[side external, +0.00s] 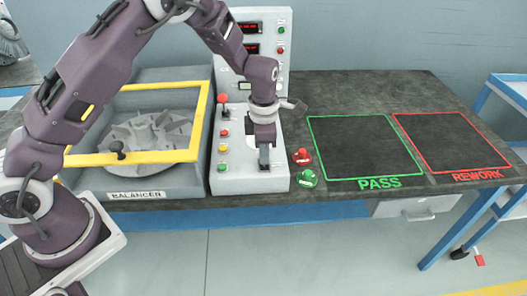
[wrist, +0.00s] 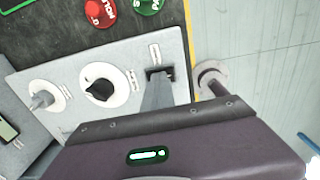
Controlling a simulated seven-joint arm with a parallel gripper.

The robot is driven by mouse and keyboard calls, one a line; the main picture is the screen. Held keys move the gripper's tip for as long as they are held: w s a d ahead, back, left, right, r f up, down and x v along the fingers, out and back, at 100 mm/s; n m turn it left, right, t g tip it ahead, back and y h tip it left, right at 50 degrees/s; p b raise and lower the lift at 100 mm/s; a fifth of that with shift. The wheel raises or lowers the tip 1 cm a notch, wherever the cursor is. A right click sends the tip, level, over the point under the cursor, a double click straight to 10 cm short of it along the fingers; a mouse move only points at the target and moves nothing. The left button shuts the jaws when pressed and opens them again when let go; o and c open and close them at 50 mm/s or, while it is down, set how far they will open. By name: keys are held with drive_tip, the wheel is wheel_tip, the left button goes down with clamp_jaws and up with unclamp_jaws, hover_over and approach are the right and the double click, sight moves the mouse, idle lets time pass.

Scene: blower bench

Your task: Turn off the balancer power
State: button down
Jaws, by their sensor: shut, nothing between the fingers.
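The balancer (side external: 150,190) is a grey box at the left of the bench, with a yellow-framed clear lid over a bladed rotor. Its pale control panel (side external: 225,178) stands to its right. My gripper (side external: 264,168) points down at the front part of this panel, its fingers shut and empty. In the wrist view its grey fingers (wrist: 158,84) reach a small black switch (wrist: 153,71) and partly hide it. Contact cannot be told. A black rotary knob (wrist: 100,89) and a grey lever on a white disc (wrist: 42,97) sit beside it. The labels are unreadable.
A red button (side external: 302,157) and a green button (side external: 307,178) stand just right of the panel. The green PASS square (side external: 362,150) and red REWORK square (side external: 450,145) are empty. More coloured buttons (side external: 223,149) line the panel's left side.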

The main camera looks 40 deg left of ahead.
drive_tip(key=shift+s+d+f, duration=0.3)
drive_tip(key=shift+s, duration=0.15)
wheel_tip(320, 180, up, 15)
drive_tip(key=shift+w+f, duration=0.2)
drive_tip(key=shift+w, duration=0.05)
drive_tip(key=shift+t+y, duration=0.3)
drive_tip(key=shift+y, duration=0.1)
drive_tip(key=f, duration=0.9)
drive_tip(key=w+a+f, duration=0.1)
drive_tip(key=f, duration=0.3)
drive_tip(key=shift+f, duration=0.4)
drive_tip(key=shift+w, duration=0.1)
